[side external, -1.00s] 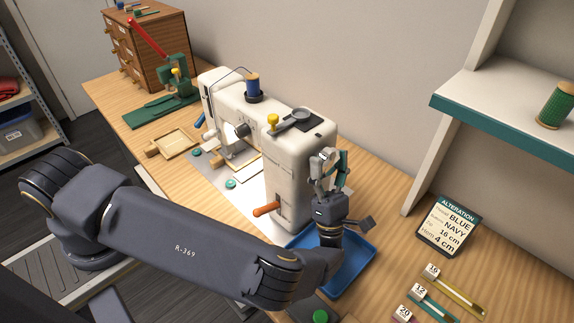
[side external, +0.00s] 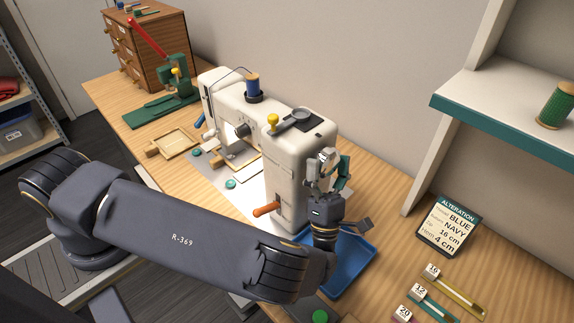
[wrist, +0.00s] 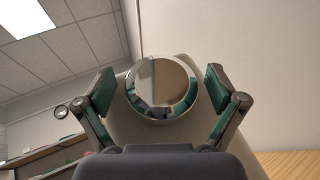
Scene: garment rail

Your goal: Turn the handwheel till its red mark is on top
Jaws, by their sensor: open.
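The sewing machine (side external: 285,170) stands on the wooden table. Its handwheel is a shiny chrome disc, seen face-on in the wrist view (wrist: 160,88), with teal and dark reflections around its rim. I cannot make out a red mark on it. In the side view my gripper's fingers mostly hide the wheel. My gripper (side external: 328,170) is open at the right end of the machine. In the wrist view its two teal-padded fingers (wrist: 160,92) stand on the left and right of the wheel, with gaps showing between pads and rim.
A blue tray (side external: 358,262) lies on the table below my gripper. An orange-handled lever (side external: 266,209) sticks out low on the machine's side.

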